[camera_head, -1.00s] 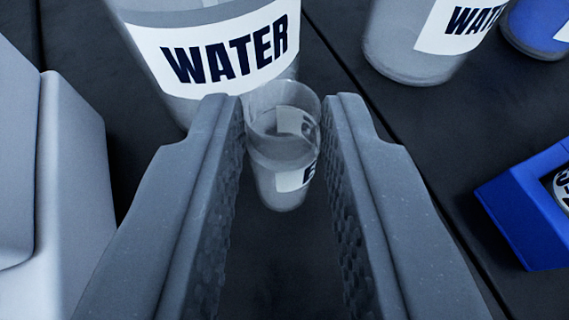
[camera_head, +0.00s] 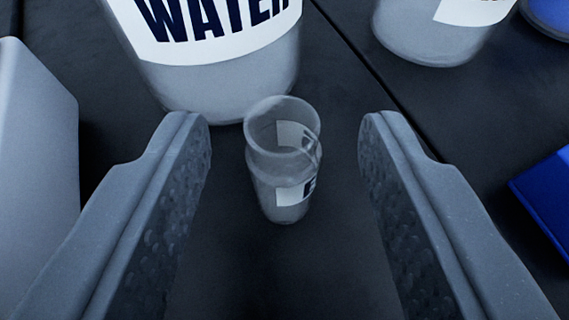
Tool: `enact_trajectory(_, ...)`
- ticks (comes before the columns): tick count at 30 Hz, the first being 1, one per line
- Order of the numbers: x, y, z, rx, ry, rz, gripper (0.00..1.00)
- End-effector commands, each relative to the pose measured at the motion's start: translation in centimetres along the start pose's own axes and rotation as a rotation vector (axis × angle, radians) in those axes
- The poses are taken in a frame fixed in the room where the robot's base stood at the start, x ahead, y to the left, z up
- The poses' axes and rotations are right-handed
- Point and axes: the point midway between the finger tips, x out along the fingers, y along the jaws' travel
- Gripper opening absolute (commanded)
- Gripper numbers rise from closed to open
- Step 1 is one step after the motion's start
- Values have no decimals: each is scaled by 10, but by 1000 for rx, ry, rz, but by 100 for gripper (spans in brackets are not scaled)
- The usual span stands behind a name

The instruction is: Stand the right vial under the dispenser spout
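A small clear vial (camera_head: 272,185) with a white label bearing a dark mark stands upright on the dark surface, in the middle of the view. My gripper (camera_head: 284,135) is open, with one finger on each side of the vial and a clear gap to it on both sides. Nothing is held. The vial looks empty, though the clear wall makes this hard to tell. The label's mark is only partly visible. No dispenser spout shows in this view.
A large container labelled WATER (camera_head: 215,80) stands just behind the vial. Another labelled container (camera_head: 425,35) is at the back right, with a blue one (camera_head: 550,15) at the corner. A blue box (camera_head: 550,200) is at right, a pale block (camera_head: 35,140) at left.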

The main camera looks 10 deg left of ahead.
Motion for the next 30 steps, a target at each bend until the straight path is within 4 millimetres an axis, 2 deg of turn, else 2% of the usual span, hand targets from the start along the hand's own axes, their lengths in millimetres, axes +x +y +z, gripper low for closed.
enact_trajectory(5,-2,0,-3,0,1,-1,43)
enact_trajectory(8,-12,-1,-3,-2,0,-1,43)
enact_trajectory(21,-89,-1,-4,-2,1,-2,43)
enact_trajectory(30,-118,-1,-3,1,2,-1,43)
